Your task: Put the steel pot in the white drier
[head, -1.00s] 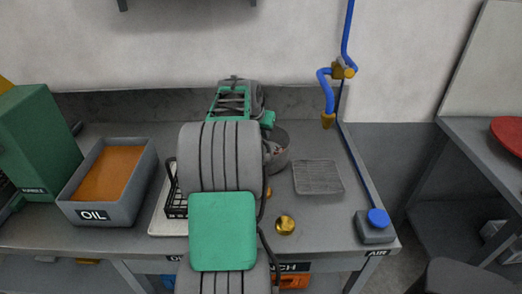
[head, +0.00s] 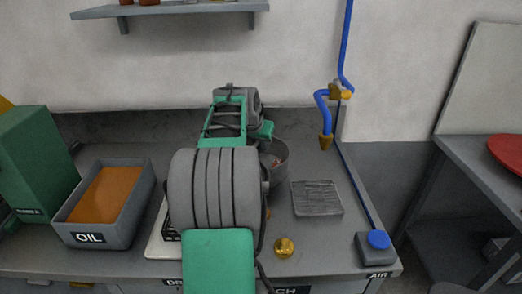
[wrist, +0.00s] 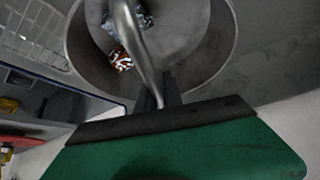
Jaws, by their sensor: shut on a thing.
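The steel pot (head: 276,163) is at the bench's middle in the head view, partly behind my arm, with reddish bits inside. In the wrist view I look into the pot (wrist: 205,45), which holds small red and white pieces. My gripper (wrist: 163,95) is shut on the pot's curved handle (wrist: 138,45). I cannot tell how far the pot's base is above the bench. The white drier (head: 156,246), a white tray with a black wire rack, lies left of my arm, which hides most of it.
A grey oil tub (head: 125,225) and a green box (head: 38,165) stand at the left. A grey grid mat (head: 317,198), a brass ball (head: 284,247) and a blue-topped air pedal (head: 377,243) are to the right. A blue hose (head: 346,45) hangs behind. A shelf (head: 180,10) is above.

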